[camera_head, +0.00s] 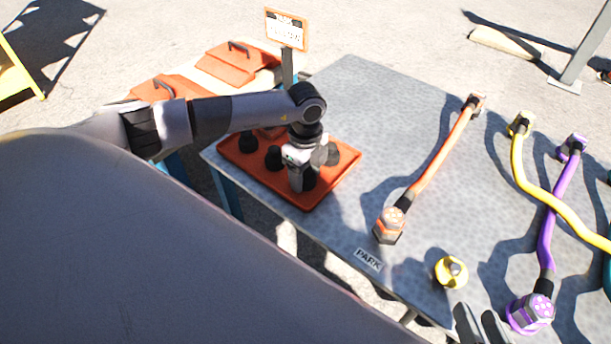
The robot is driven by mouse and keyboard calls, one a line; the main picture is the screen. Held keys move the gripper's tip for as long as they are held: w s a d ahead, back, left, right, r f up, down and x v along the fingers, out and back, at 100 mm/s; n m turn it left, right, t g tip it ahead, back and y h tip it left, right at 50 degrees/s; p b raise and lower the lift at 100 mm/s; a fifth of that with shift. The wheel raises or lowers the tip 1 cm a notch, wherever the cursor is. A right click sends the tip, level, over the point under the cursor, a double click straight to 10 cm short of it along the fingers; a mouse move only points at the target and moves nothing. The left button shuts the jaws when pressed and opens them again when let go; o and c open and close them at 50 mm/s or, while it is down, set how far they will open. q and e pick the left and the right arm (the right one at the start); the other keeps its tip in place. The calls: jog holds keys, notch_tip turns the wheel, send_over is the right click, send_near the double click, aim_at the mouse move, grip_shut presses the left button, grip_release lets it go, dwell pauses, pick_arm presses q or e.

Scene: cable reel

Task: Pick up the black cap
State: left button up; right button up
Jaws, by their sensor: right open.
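Several black caps stand in an orange tray (318,203) on the near left part of the table. One black cap (248,143) is at the tray's left, and another black cap (273,158) is beside it toward the middle. My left gripper (297,184) points down over the tray, close to a dark cap (310,180) that it partly covers. Its fingers are seen from behind, so I cannot tell whether they hold anything. My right gripper (482,326) shows only its grey fingertips at the bottom edge, open, near a purple connector.
The grey table (360,100) carries an orange cable (440,152), a yellow cable (535,194), a purple cable (549,225) and a yellow plug (451,272). A "PARK" label (368,259) lies at the near edge. A sign (287,30) stands behind the tray.

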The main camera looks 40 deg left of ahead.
pick_arm(q)
jog(key=shift+c, duration=1.4)
jog(key=shift+r, duration=0.1)
